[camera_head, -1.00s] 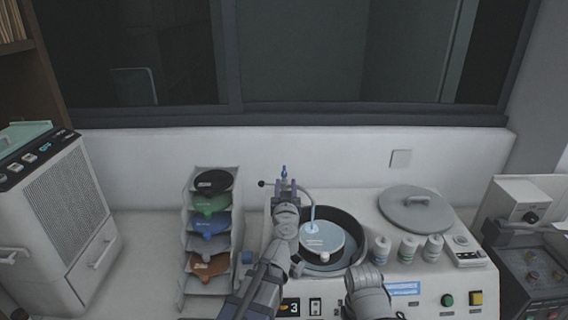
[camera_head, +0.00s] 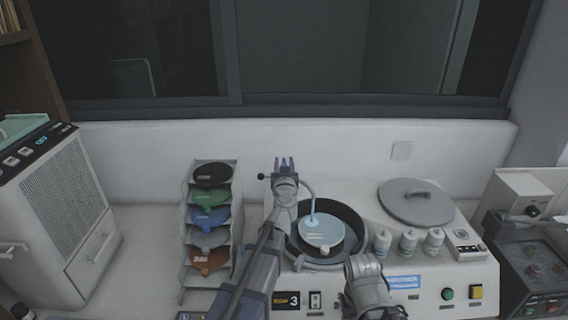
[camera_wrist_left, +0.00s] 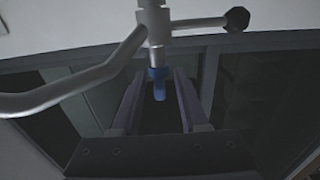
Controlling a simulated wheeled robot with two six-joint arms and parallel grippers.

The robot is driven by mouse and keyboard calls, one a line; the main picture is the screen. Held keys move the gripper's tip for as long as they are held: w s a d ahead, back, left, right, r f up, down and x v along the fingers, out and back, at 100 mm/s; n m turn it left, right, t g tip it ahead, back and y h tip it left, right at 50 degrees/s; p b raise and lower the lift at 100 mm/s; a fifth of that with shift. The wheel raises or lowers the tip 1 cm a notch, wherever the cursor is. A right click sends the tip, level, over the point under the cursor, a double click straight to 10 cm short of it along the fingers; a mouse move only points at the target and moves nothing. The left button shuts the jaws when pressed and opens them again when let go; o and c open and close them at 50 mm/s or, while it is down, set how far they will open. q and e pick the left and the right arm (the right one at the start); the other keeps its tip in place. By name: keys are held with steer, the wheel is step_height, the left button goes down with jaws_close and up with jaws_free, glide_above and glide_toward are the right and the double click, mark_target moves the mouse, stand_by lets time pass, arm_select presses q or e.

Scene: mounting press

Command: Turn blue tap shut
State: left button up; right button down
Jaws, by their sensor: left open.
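The blue tap lever (camera_head: 284,163) stands on the metal tap behind the round basin. In the left wrist view, the blue lever (camera_wrist_left: 159,85) hangs from the tap's metal body, with a curved spout to the left and a dark-knobbed rod to the right. My left gripper (camera_head: 284,168) is open at the tap. In the left wrist view its two fingers (camera_wrist_left: 157,98) stand on either side of the blue lever, with gaps visible. A pale blue stream (camera_head: 312,208) falls from the spout onto the disc (camera_head: 321,232). My right arm shows low; its gripper jaws are not visible.
The basin (camera_head: 357,222) lies right of my left arm. A grey lid (camera_head: 417,203) and several white bottles (camera_head: 408,240) are on the machine. The wall and window are behind the tap.

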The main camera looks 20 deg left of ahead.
arm_select(q)
steer(key=shift+w+a, duration=0.1)
steer(key=shift+w, duration=0.05)
jaws_close()
stand_by(0.5)
